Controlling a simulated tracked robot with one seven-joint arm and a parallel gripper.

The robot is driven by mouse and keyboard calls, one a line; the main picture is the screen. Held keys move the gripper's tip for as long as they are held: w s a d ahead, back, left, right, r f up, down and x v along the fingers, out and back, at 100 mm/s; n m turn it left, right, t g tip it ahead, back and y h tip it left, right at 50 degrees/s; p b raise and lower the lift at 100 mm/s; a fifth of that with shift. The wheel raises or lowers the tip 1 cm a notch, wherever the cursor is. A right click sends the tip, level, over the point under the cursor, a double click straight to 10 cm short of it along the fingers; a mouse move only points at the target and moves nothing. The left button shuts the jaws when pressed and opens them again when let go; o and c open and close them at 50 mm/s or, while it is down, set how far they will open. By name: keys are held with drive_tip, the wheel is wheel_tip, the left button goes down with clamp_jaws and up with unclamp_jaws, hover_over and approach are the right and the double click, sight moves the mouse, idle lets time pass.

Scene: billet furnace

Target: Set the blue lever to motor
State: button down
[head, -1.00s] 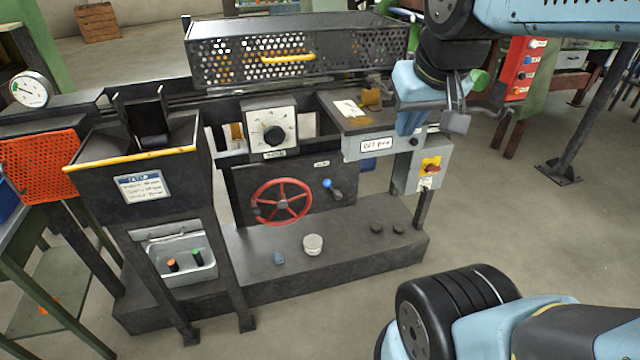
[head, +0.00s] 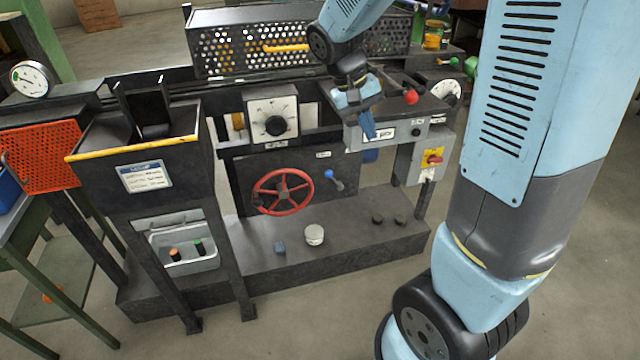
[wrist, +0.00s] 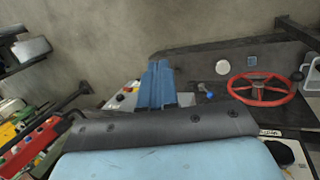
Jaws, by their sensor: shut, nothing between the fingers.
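The blue lever (head: 331,176) is on the dark front panel, right of the red handwheel. Its blue knob sits to the upper left of its grey base; the small label (head: 323,154) above it is too small to read. The lever (wrist: 208,91) also shows in the wrist view, right of my fingers. My gripper (head: 368,128) has blue fingers, shut and empty, pointing down in front of the grey upper ledge. It appears above and right of the lever, not touching it. In the wrist view my gripper (wrist: 157,84) points toward the panel's lower area.
The red handwheel (head: 283,192) is close left of the lever. The dial box (head: 271,118) is above the handwheel. A grey box with a red switch (head: 433,160) hangs at right. A white cup (head: 314,235) stands on the plinth.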

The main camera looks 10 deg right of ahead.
drive_tip(key=w+a+f+n+t+h, duration=0.2)
drive_tip(key=w+a+f+t+h, duration=0.2)
drive_tip(key=f, duration=0.9)
drive_tip(key=w+a+f+n+t+h, duration=0.3)
drive_tip(key=w+f+t+h, duration=0.1)
drive_tip(key=f, duration=1)
drive_tip(key=w+a+f+n+t+h, duration=0.3)
drive_tip(key=w+f+h, duration=0.3)
drive_tip(key=f, duration=0.8)
drive_tip(key=shift+a+f+t, duration=0.2)
drive_tip(key=shift+a+t, duration=0.4)
drive_tip(key=shift+a, duration=0.2)
drive_tip(key=shift+h, duration=0.3)
